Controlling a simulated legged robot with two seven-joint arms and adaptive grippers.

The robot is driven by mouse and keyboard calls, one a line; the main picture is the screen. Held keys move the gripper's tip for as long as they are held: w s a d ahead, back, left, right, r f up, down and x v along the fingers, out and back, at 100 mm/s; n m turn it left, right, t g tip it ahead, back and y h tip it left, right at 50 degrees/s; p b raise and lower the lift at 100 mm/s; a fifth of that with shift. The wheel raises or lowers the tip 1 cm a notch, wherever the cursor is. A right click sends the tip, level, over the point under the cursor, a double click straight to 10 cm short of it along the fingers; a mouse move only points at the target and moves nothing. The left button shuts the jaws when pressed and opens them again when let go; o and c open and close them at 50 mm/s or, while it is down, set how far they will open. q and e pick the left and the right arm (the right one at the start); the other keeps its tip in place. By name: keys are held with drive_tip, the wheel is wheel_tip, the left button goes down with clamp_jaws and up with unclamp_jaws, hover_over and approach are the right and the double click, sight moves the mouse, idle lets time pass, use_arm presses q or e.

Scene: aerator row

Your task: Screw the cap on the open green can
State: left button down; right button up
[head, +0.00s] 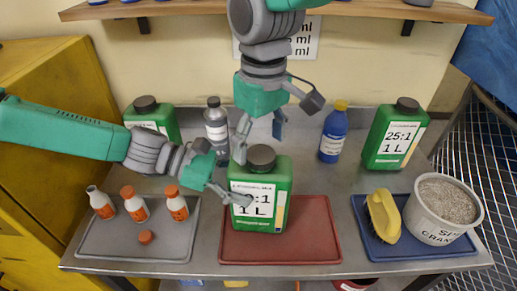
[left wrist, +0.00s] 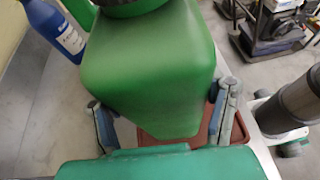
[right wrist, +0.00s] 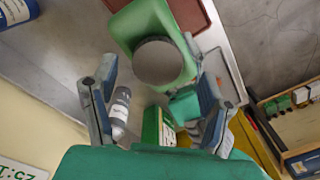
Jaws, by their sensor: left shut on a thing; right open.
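The green can (head: 270,205) with a white 1 L label stands upright on the red tray (head: 290,249) in the head view. A dark grey cap (head: 261,157) sits on top of it; I cannot tell how tight it is. In the right wrist view the cap (right wrist: 158,62) is seen from above. My left gripper (head: 238,188) is shut on the can's body; the left wrist view shows its fingers on both sides of the can (left wrist: 155,75). My right gripper (head: 260,136) is open and empty, pointing down just above and behind the cap, apart from it.
A grey tray (head: 110,245) at left holds small bottles and a loose orange cap (head: 146,237). A blue tray (head: 420,250) at right holds a yellow brush (head: 383,215) and a pot (head: 443,210). Two more green cans, a grey bottle (head: 216,128) and a blue bottle (head: 333,133) stand behind.

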wheel_tip(320, 180, up, 2)
drive_tip(key=shift+c, duration=0.2)
drive_tip(key=n, duration=0.5)
drive_tip(key=shift+s+a+r, duration=0.1)
drive_tip(key=shift+s+r, duration=0.05)
drive_tip(key=shift+s, duration=0.05)
drive_tip(key=n, duration=0.5)
drive_tip(key=shift+r+n, duration=0.25)
drive_tip(key=shift+n, duration=0.05)
drive_tip(key=shift+a+r+n, duration=0.1)
drive_tip(key=shift+r+n, duration=0.05)
drive_tip(key=shift+n, duration=1.05)
drive_tip(key=n, duration=0.5)
drive_tip(key=r+n, duration=0.1)
drive_tip(key=n, duration=0.1)
drive_tip(key=shift+w+n, duration=0.1)
drive_tip(key=shift+n, duration=0.2)
drive_tip(key=n, duration=0.4)
drive_tip(key=r+n, duration=0.1)
drive_tip(key=n, duration=0.1)
drive_tip(key=shift+w+n, duration=0.3)
drive_tip(key=shift+n, duration=0.1)
